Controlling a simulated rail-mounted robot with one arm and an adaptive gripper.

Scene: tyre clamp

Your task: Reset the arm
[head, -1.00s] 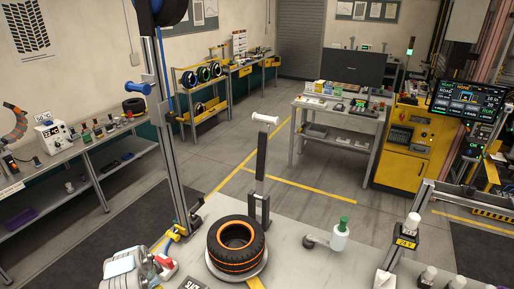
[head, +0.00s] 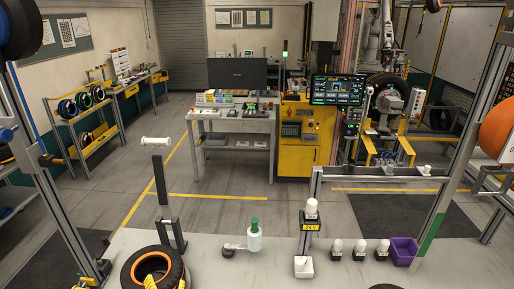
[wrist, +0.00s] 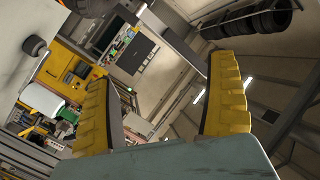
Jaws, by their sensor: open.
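My gripper (wrist: 160,72) shows in the wrist view with its two yellow ribbed fingers wide apart and nothing between them. It points out into the room, with shelves, a yellow cabinet and the ceiling side beyond. In the head view, the black tyre with orange rings (head: 128,276) lies flat at the lower left of the bench, cut by the bottom edge. Behind it stands the dark clamp post (head: 161,184) with a white handle (head: 156,141) at its top.
On the grey bench (head: 215,268) stand a green-capped bottle (head: 254,238), a white-topped device on a post (head: 311,208), several small white-capped items and a purple bin (head: 404,250). A yellow cabinet (head: 295,150) and a monitor (head: 338,89) stand behind. The floor between is clear.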

